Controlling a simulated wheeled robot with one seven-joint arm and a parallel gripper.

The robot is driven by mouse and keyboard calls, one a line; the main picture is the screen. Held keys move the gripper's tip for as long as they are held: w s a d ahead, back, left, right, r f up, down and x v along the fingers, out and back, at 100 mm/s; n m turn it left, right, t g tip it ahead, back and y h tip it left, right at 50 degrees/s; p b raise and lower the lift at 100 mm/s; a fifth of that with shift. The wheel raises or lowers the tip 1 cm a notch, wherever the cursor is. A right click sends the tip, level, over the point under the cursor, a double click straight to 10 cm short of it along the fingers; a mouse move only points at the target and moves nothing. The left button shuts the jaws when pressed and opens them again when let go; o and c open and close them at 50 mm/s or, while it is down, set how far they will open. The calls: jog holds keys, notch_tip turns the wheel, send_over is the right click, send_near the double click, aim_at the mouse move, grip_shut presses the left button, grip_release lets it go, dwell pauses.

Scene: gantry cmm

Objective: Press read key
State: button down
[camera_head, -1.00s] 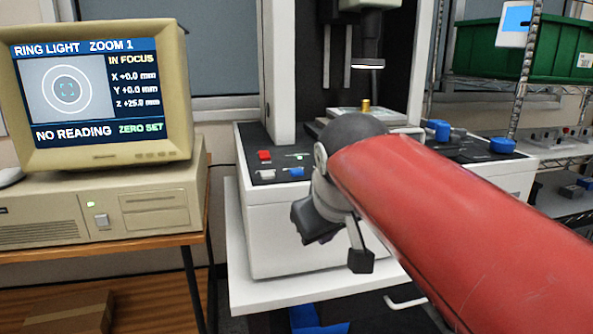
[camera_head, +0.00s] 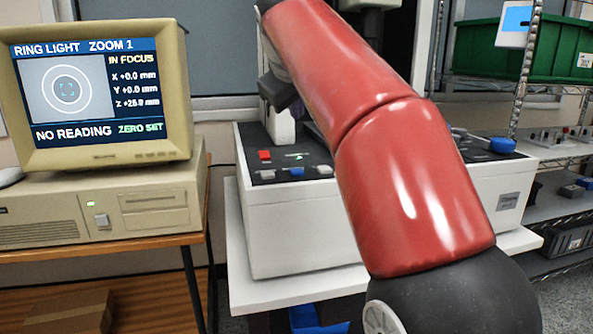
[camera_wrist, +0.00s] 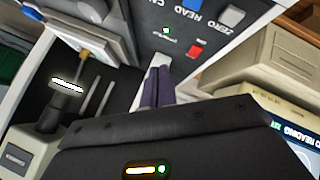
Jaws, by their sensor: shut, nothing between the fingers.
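The read key is the blue key (camera_head: 297,171) on the black panel at the machine's front left. In the wrist view the blue key (camera_wrist: 190,4) is at the top edge, partly cut off, beside the READ label. The white key (camera_wrist: 231,14) by the ZERO label and the red key (camera_wrist: 196,50) are near it. My gripper (camera_wrist: 163,66) is shut and empty, its tips over the panel, apart from the blue key. In the head view my red arm crosses the machine and the fingertips cannot be made out. The monitor (camera_head: 100,90) reads NO READING, ZERO SET and IN FOCUS.
A red key (camera_head: 264,155) and white keys (camera_head: 267,174) (camera_head: 325,169) surround the blue key. The machine's column and lens (camera_wrist: 68,98) stand close to my gripper. A wire shelf with a green bin (camera_head: 520,50) is at the right.

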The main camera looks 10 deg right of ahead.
aim_at(297, 172)
jog(key=shift+f+b, duration=2.85)
jog(key=shift+f, duration=1.55)
jog(key=shift+f, duration=0.35)
jog(key=shift+f+b, duration=0.4)
jog(key=shift+b, duration=0.1)
jog(key=shift+r+p, duration=0.8)
jog(key=shift+p, duration=0.1)
jog(key=shift+r, duration=0.1)
notch_tip(297, 172, up, 5)
jog(key=p, duration=0.5)
